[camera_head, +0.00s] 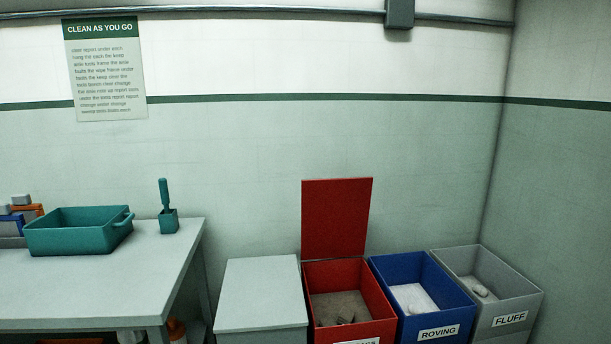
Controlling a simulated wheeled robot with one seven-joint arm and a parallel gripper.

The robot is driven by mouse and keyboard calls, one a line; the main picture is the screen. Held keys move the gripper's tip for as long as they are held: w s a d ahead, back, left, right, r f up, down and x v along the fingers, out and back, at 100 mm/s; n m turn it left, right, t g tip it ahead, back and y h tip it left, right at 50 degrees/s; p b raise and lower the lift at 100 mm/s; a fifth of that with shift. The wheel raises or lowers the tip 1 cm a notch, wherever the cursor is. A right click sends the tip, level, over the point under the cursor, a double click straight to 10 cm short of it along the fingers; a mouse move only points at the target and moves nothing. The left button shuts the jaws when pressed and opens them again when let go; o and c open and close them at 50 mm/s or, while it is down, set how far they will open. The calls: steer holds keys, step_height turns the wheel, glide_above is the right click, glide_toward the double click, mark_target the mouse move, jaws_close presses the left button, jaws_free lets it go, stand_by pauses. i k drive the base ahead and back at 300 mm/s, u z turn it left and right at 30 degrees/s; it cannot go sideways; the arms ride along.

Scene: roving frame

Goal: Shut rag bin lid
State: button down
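A red bin (384,307) stands on the floor against the back wall, right of centre. Its label is cut off by the lower picture edge, with only the last letters showing. Its red lid (336,217) stands upright at the back edge, fully raised. Inside the bin are a greyish-brown bottom or filling and a small dark piece (345,317). My gripper does not show in this view.
A grey closed box (262,290) stands left of the red bin. A blue ROVING bin (437,325) and a grey FLUFF bin (510,309) stand open at right. A table (150,262) at left holds a teal tub (75,238) and a small teal holder (168,222).

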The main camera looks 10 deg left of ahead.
mark_target(335, 211)
steer(key=u, duration=0.25)
steer(key=i, duration=1.65)
steer(key=z, duration=0.2)
